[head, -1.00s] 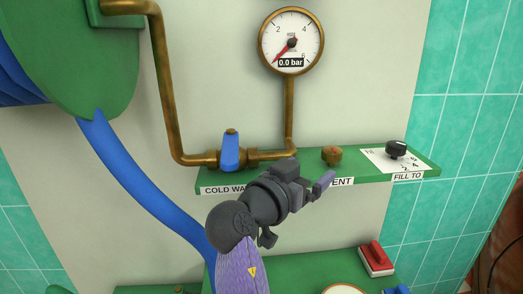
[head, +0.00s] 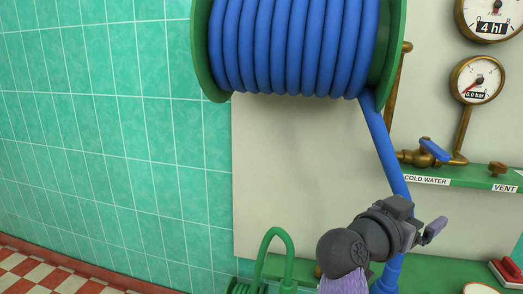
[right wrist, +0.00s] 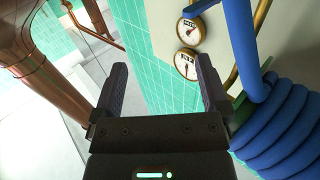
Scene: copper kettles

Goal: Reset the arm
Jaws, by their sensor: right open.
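My right gripper (head: 424,222) is at the lower right of the head view, in front of the pale panel and below the cold water shelf. In the right wrist view its two fingers (right wrist: 161,92) stand wide apart with nothing between them. It appears clear of the valve and the hose, though its exact distance from the hose is hard to judge. My left gripper is in neither view.
A blue hose (head: 376,135) hangs from a hose reel (head: 295,45). A blue-handled valve (head: 430,152) and a pressure gauge (head: 477,80) reading 0.0 bar are on the right. A green shelf (head: 465,181) juts out. Tiled wall (head: 110,130) fills the left.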

